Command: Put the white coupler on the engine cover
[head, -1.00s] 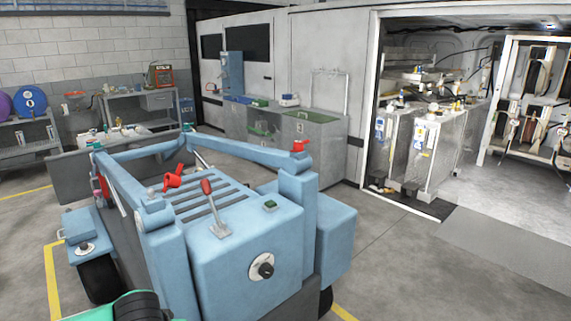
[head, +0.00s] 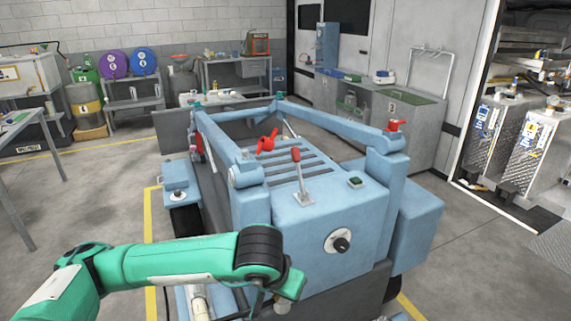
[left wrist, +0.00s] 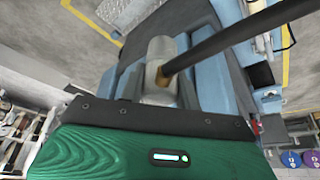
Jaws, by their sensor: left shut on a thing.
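The white coupler (left wrist: 161,58) shows in the left wrist view as a pale cylinder with a brass-coloured end, and a dark hose or rod runs off it to the upper right. My left gripper is shut on it; its fingers are mostly hidden and the green wrist (left wrist: 150,155) fills the bottom of that view. In the head view my green left arm crosses the lower left, and its gripper is hidden or below the frame. The engine cover (head: 335,205) is the blue slatted top of the machine, beyond my arm. My right gripper is not in view.
A pale cylinder (head: 200,304) of uncertain identity shows below my arm.

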